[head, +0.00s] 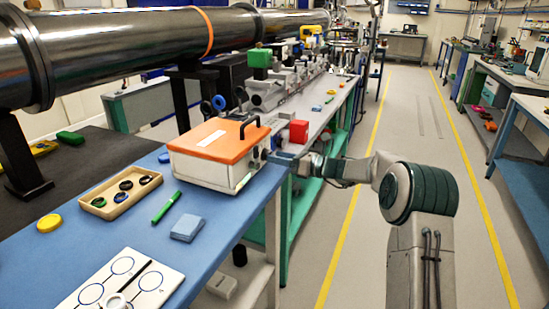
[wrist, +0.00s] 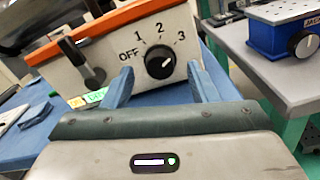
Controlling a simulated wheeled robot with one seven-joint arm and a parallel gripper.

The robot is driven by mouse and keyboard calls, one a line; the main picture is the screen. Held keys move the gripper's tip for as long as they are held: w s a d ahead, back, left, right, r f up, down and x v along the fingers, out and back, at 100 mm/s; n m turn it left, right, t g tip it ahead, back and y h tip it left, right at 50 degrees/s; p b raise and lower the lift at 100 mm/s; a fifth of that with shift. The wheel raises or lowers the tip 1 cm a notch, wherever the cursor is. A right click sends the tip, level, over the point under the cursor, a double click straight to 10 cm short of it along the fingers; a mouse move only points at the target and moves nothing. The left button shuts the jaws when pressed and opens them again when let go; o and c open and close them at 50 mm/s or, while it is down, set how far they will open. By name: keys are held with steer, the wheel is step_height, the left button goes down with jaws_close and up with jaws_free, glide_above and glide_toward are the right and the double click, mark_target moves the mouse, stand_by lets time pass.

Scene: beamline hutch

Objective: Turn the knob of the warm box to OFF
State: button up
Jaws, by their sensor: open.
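The warm box (head: 205,173) has an orange lid with a black handle and a white body, and stands on the blue bench. Its front panel (wrist: 110,62) fills the upper middle of the wrist view. The black knob (wrist: 159,61) has marks OFF, 1, 2 and 3 around it. Its white pointer line slants to the upper right, seemingly toward 3. My gripper (wrist: 159,72) is open, with one blue finger on each side of the knob in the picture. Contact with the knob cannot be made out. In the head view my gripper (head: 284,160) is beside the box's right side.
A black lever (wrist: 84,62) sticks out left of the knob on the same panel. A blue jack (wrist: 280,38) with its own black knob is at right. A tray of rings (head: 107,211), a green pen (head: 166,207) and a blue block (head: 187,227) lie on the bench. The aisle is clear.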

steer(key=shift+x, duration=1.1)
steer(key=shift+d, duration=0.1)
steer(key=c, duration=1)
steer(key=shift+o, duration=0.2)
